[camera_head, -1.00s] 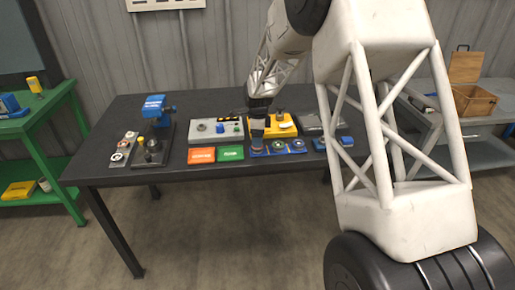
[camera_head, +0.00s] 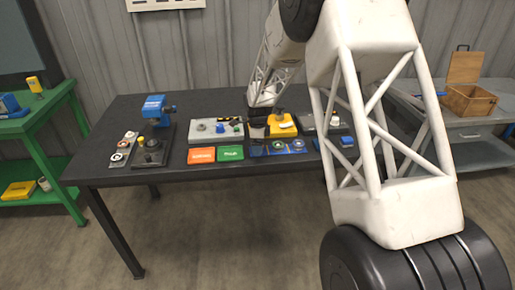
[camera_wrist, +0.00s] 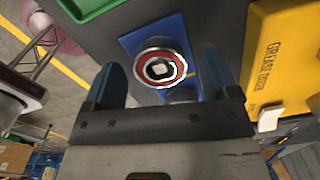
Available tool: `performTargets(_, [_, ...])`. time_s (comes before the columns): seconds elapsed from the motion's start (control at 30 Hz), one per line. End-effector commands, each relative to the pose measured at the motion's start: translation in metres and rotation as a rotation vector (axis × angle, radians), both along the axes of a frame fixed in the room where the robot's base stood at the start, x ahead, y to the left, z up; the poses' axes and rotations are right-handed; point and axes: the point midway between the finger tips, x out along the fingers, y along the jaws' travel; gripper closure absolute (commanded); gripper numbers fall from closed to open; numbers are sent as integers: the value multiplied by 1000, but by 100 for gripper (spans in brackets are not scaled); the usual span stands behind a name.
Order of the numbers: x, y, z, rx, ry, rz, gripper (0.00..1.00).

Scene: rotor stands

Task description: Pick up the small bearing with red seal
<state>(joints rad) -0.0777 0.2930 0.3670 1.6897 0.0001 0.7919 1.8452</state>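The bearing with the red seal (camera_wrist: 174,71) shows in the wrist view as a metal ring with a red band and a pale centre. It lies over the blue tray (camera_wrist: 178,30). My gripper (camera_wrist: 162,60) is open, with one blue-grey finger on each side of the bearing and a visible gap at both sides. Whether the fingertips are level with the bearing or above it, I cannot tell. In the head view my gripper (camera_head: 257,136) is over the left end of the blue tray (camera_head: 288,153), and the bearing cannot be made out there.
A green tray (camera_head: 231,153) and an orange tray (camera_head: 201,155) lie left of the blue tray. A yellow block (camera_head: 283,128) stands close behind it, and a grey fixture (camera_head: 205,137) behind the coloured trays. A blue part (camera_head: 346,141) lies to the right.

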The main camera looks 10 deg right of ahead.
Motion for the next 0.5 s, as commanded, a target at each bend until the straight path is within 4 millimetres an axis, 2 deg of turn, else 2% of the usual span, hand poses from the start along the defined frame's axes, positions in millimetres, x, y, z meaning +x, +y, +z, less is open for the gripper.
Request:
performTargets(0.03, [0,0,0,0,0,0,27])
performTargets(0.33, [0,0,0,0,0,0,72])
performTargets(0.5, [0,0,0,0,0,0,72])
